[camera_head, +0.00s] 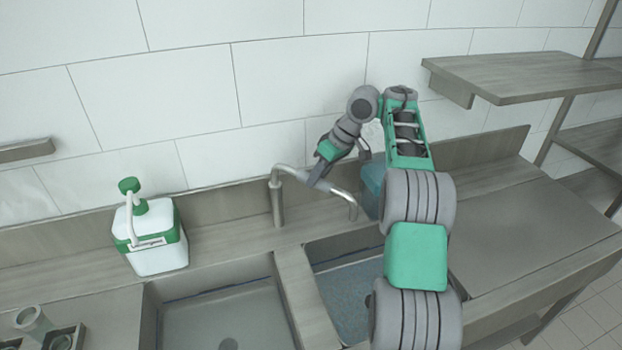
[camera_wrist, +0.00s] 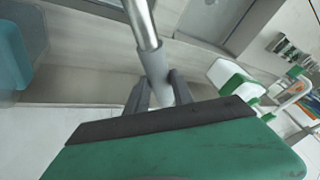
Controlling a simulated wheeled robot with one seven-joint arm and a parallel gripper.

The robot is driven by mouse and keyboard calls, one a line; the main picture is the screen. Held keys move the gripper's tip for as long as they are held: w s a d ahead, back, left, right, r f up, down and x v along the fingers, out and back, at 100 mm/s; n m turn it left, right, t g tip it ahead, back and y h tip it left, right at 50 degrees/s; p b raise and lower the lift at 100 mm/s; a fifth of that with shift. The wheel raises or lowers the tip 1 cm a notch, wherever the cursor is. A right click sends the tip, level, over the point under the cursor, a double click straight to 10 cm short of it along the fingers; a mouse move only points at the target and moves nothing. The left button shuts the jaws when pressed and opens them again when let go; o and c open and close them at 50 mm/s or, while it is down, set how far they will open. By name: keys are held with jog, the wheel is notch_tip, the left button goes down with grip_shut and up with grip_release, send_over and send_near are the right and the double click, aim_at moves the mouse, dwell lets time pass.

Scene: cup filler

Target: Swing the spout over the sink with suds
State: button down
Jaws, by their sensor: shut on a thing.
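The metal spout (camera_head: 343,193) rises from a post on the back ledge of the counter and reaches right, its bent tip pointing down above the back part of the right basin. The right basin (camera_head: 345,290) has a bluish, speckled surface that looks like suds. The left basin (camera_head: 222,305) looks clear, with a drain visible. My gripper (camera_head: 316,174) is shut on the spout's arm, between post and tip. In the wrist view, the fingers (camera_wrist: 158,84) close around the spout's grey sleeve (camera_wrist: 154,64). My arm hides the right basin's right side.
A white and green pump bottle (camera_head: 155,240) stands left of the post. A blue container (camera_head: 373,186) stands right of the spout tip, partly behind my arm. A shelf (camera_head: 525,72) is at the upper right. A cup (camera_head: 32,320) stands at the lower left.

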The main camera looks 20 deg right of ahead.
dwell(0.5)
jog(key=c, duration=1.1)
grip_release()
jog(key=shift+d, duration=0.1)
